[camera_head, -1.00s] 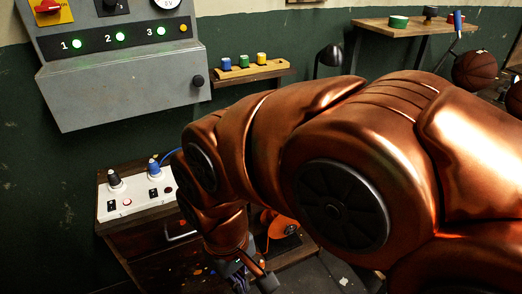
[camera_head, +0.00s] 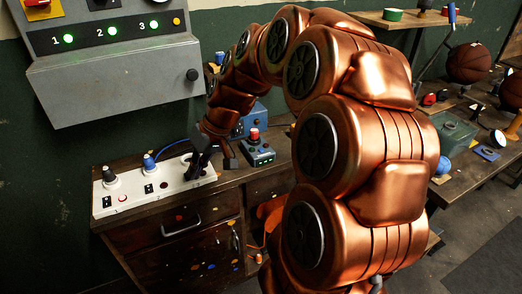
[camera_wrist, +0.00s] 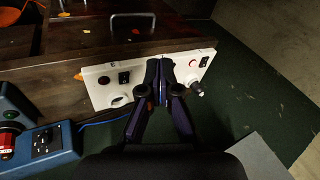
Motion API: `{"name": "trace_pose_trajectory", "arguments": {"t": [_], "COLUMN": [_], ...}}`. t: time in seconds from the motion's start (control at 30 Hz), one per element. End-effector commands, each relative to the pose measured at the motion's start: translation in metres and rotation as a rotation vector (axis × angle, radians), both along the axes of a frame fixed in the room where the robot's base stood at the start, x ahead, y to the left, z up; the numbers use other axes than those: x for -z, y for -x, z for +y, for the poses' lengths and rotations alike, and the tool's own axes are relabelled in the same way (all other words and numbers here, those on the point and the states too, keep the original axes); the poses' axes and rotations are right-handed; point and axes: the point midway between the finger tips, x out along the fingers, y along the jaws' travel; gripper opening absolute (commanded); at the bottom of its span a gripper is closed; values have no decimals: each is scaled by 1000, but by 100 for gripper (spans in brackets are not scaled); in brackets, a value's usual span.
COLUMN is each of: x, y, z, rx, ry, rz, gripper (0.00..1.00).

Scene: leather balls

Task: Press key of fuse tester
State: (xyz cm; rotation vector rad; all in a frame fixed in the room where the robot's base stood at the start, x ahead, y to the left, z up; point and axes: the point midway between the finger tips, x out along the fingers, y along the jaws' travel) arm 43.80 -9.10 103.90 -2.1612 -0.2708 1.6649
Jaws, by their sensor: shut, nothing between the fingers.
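A long white panel (camera_head: 133,187) lies on the dark wooden cabinet, with a black knob (camera_head: 110,176), a blue knob (camera_head: 149,162), small black switches and round buttons. I cannot tell which is the fuse tester.
A grey wall box (camera_head: 115,75) with green lamps hangs above the cabinet (camera_head: 175,232). A blue cable runs behind the panel. Dark floor (camera_head: 475,235) is free at lower right.

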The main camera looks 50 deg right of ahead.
Motion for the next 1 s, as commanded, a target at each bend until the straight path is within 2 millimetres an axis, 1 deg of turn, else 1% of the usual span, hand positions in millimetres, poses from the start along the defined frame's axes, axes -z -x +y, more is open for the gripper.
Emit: {"name": "trace_pose_trajectory", "arguments": {"t": [0.03,0.07,0.1,0.17,0.2,0.27,0.3,0.4,0.5,0.6,0.7,0.8,1.0], "x": [-1,-1,-2,-4,-3,-3,-3,0,1,3,4,4,4], "y": [-16,-23,-33,-44,-49,-55,-57,-57,-55,-51,-49,-49,-49], "z": [-27,-42,-63,-96,-117,-149,-170,-215,-251,-274,-284,-287,-287], "rx": [46,66,97,143,173,217,246,308,357,389,404,409,407], "ry": [-20,-28,-37,-46,-52,-52,-52,-46,-34,-26,-22,-20,-20], "rz": [-40,-63,-95,-144,-170,-211,-237,-288,-325,-348,-360,-364,-363], "gripper": [0,0,0,0,0,0,0,0,0,0,0,0,0]}}
